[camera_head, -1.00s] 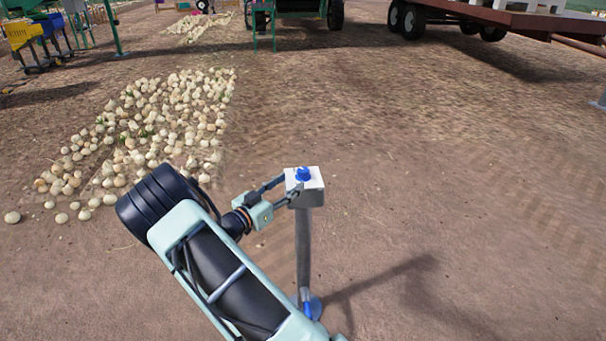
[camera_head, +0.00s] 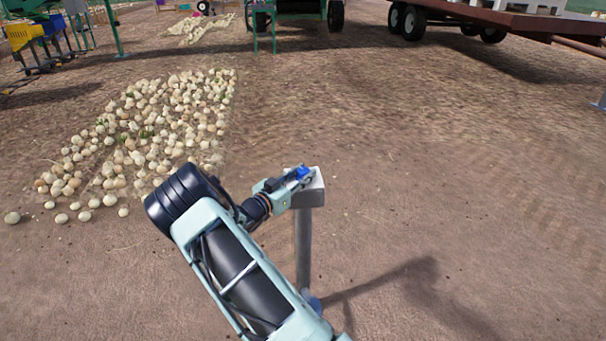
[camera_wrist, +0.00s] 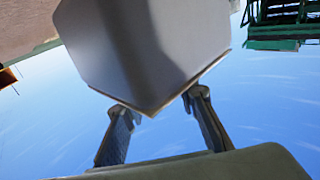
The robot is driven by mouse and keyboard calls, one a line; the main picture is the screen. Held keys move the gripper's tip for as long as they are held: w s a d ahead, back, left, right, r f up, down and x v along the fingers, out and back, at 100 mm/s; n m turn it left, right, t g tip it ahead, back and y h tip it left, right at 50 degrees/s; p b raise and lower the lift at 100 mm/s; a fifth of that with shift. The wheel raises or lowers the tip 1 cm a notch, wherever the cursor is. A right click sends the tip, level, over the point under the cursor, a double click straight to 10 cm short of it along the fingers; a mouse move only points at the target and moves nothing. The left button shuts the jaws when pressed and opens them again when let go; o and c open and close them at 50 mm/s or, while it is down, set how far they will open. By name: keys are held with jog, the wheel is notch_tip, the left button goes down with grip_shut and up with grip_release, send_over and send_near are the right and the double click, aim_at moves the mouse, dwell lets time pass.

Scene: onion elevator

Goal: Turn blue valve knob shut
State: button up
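The blue valve knob (camera_head: 302,172) sits on top of a pale grey box (camera_head: 315,192) on a metal post (camera_head: 303,245). My gripper (camera_head: 297,177) reaches in from the left over the top of the box, with its fingers close at the knob. In the wrist view the box (camera_wrist: 140,45) fills the upper middle, and the fingers of my gripper (camera_wrist: 158,103) stand apart at its edge. The fingertips are partly hidden behind the box there, and the knob is out of sight. I cannot tell whether the fingers touch or clasp the knob.
A pile of onions (camera_head: 150,125) lies on the soil at the left. A yellow crate (camera_head: 22,36) on a frame stands at the far left. A trailer (camera_head: 480,18) stands at the back right. The ground right of the post is clear.

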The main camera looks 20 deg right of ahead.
jog(key=c, duration=0.5)
